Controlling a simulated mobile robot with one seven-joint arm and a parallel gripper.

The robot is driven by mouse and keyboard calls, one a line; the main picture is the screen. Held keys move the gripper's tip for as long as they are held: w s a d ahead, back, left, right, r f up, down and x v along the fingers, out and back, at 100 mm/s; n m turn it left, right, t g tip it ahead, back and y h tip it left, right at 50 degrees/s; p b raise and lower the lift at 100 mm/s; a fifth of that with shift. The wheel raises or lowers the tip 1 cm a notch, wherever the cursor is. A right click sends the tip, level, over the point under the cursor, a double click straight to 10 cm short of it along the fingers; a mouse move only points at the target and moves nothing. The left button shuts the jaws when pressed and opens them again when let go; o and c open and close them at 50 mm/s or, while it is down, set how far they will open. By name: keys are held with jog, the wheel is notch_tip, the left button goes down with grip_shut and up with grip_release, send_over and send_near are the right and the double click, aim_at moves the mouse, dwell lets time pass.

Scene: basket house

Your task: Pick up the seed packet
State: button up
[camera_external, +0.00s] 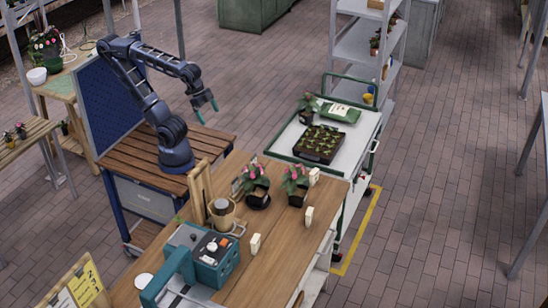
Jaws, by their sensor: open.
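Three small off-white upright pieces stand on the wooden table: one near the teal box (255,243), one to the right of it (309,216), and one behind the right flowerpot (313,176). They could be seed packets, but their print is too small to read. A green-and-white flat pack (339,113) lies on the grey trolley at the back; I cannot tell what it holds. My gripper (208,111) is open and empty, with teal fingertips. It hangs in the air in the upper middle-left, apart from all of these.
On the wooden table (285,250) stand two pink-flowered pots (257,198) (296,193), a brown pot (221,215) and a teal box (212,262). The trolley (362,128) holds a black seedling tray (320,148) and a small potted plant (308,110). The paved floor at right is largely clear.

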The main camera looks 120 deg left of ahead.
jog(key=c, duration=0.5)
jog(key=shift+o, duration=0.2)
